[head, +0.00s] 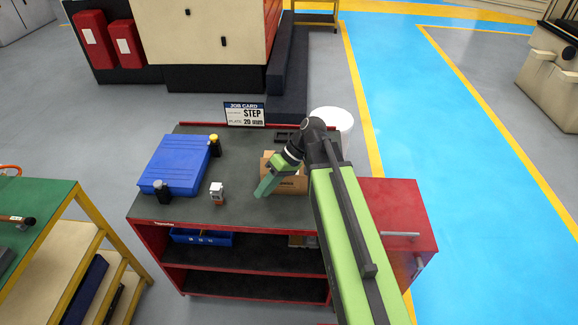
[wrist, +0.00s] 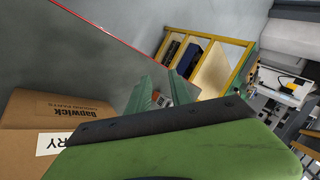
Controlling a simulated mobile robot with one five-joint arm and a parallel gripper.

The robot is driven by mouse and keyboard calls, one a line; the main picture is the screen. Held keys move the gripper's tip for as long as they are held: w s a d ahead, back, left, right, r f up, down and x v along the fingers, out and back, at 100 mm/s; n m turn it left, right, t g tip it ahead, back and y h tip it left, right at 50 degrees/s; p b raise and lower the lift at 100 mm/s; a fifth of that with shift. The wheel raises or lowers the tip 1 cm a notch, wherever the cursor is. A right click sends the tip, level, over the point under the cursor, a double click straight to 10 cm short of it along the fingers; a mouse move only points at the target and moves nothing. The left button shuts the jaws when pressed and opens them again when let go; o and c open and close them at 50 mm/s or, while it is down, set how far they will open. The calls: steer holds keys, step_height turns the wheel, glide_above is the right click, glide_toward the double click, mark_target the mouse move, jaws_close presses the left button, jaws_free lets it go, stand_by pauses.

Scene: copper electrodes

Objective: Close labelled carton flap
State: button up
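The cardboard carton (head: 291,186) sits on the dark cart top, partly hidden behind my arm and gripper in the head view. In the wrist view the carton (wrist: 28,143) fills the lower left, with dark printing on one panel and a white label (wrist: 52,143) beside it, partly cut off by my gripper body. I cannot tell clearly how its flap stands. My gripper (head: 263,190) is just left of and in front of the carton in the head view. In the wrist view its green fingers (wrist: 162,94) are apart, with nothing held between them.
A blue case (head: 175,165) lies on the cart's left side. A job card (head: 244,114) stands at the back edge. The cart top's middle is clear.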

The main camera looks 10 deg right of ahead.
steer(key=w+d+n+t+y+b, duration=0.2)
steer(key=w+d+y+b, duration=0.5)
steer(key=d+b, duration=0.4)
steer(key=s+d+t+y+b, duration=0.15)
steer(key=d+t+b, duration=0.4)
steer(key=d, duration=1.05)
steer(key=shift+g+y, duration=0.35)
steer(key=x, duration=1.7)
steer(key=shift+w+f+b, duration=0.25)
steer(key=shift+w+b, duration=0.1)
steer(key=shift+b, duration=0.05)
steer(key=shift+c, duration=0.2)
jaws_close()
